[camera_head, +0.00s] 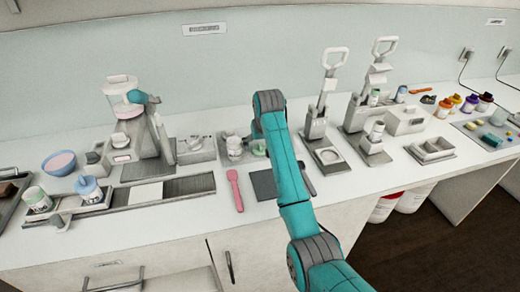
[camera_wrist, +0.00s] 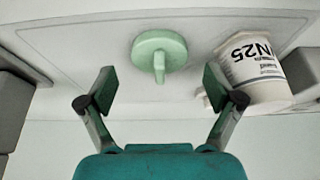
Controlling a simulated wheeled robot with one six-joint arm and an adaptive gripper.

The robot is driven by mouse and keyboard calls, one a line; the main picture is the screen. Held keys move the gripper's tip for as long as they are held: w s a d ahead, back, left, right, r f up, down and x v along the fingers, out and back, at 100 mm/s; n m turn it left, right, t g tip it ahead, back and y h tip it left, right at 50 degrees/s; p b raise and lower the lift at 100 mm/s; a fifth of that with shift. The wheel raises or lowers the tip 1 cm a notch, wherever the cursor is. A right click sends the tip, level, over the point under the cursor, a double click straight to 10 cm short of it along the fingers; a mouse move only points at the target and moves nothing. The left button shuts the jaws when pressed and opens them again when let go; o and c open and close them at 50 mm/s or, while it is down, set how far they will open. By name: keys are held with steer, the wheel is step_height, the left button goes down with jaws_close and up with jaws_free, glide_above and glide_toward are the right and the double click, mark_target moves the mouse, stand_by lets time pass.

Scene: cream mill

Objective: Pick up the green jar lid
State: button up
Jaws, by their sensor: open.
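The green jar lid (camera_wrist: 159,50) is a pale green disc with a raised grip on top. In the wrist view it lies on a light tray (camera_wrist: 75,35), ahead of my gripper (camera_wrist: 160,85) and roughly centred between the fingers. My gripper is open and empty, with its two pads apart. In the head view the lid (camera_head: 259,147) shows only in part beside my arm, which hides my gripper there.
A white jar (camera_wrist: 252,72) marked N25 stands close to the right finger. A pink spatula (camera_head: 235,188) lies left of my arm. A lever press (camera_head: 318,125) stands right of my arm. A blue bowl (camera_head: 60,162) is at the far left.

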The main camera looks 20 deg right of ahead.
steer(key=shift+w+f, duration=0.15)
steer(key=shift+f, duration=0.25)
steer(key=c, duration=0.8)
steer(key=shift+c, duration=0.2)
